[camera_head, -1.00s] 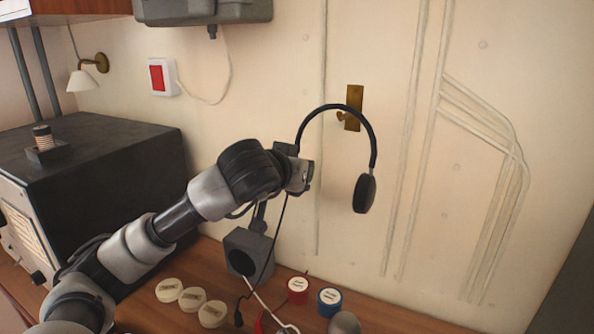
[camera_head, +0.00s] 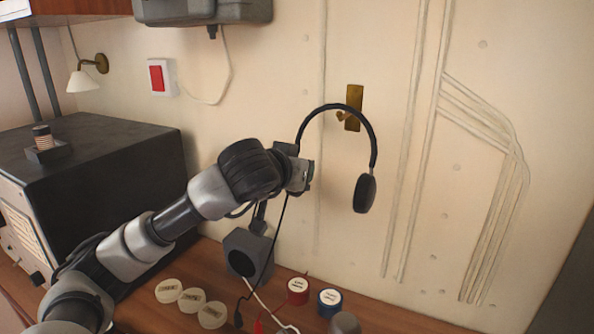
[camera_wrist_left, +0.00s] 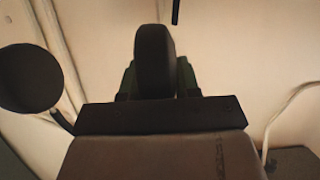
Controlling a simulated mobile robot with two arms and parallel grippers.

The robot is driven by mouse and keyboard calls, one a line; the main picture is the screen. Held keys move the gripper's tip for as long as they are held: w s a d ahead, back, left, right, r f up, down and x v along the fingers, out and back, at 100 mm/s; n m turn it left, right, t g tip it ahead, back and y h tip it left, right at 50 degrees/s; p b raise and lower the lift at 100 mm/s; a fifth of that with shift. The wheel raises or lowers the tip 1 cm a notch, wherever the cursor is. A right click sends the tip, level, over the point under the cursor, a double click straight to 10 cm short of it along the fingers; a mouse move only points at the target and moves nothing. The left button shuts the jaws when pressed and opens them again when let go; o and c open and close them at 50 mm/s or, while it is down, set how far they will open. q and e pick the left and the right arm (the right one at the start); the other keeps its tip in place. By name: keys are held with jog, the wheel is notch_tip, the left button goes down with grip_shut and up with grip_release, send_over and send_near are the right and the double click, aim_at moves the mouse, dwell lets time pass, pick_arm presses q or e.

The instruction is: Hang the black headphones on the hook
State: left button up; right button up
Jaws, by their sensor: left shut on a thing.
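The black headphones (camera_head: 373,140) are held up in front of the wall, band arched at the top, one ear cup hanging free at the right. My left gripper (camera_head: 303,165) is shut on the other ear cup, which shows between the fingers in the left wrist view (camera_wrist_left: 154,62). The free ear cup also shows there at the left (camera_wrist_left: 28,78). The brass hook (camera_head: 342,116) sits on a brass plate (camera_head: 354,100) on the wall. In the head view the band passes just above the hook; whether they touch I cannot tell. My right gripper is not in view.
Below on the wooden desk (camera_head: 385,318) are a red-rimmed roll (camera_head: 298,292), a blue-rimmed roll (camera_head: 330,302), several pale round discs (camera_head: 191,299) and cables. A dark cabinet (camera_head: 110,150) stands at the left. The wall right of the hook has raised pipes (camera_head: 500,200).

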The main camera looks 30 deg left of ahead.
pick_arm(q)
jog(key=shift+w, duration=0.2)
jog(key=shift+w+f, duration=0.1)
jog(key=shift+w, duration=0.6)
jog(key=shift+w, duration=0.1)
jog(key=shift+w+a+f, duration=0.1)
jog(key=shift+w+f, duration=0.25)
jog(key=shift+w, duration=0.15)
dwell(0.7)
jog(key=shift+w+f+b, duration=0.15)
jog(key=shift+b, duration=0.45)
dwell(0.8)
jog(key=o, duration=0.9)
jog(key=shift+f, duration=0.1)
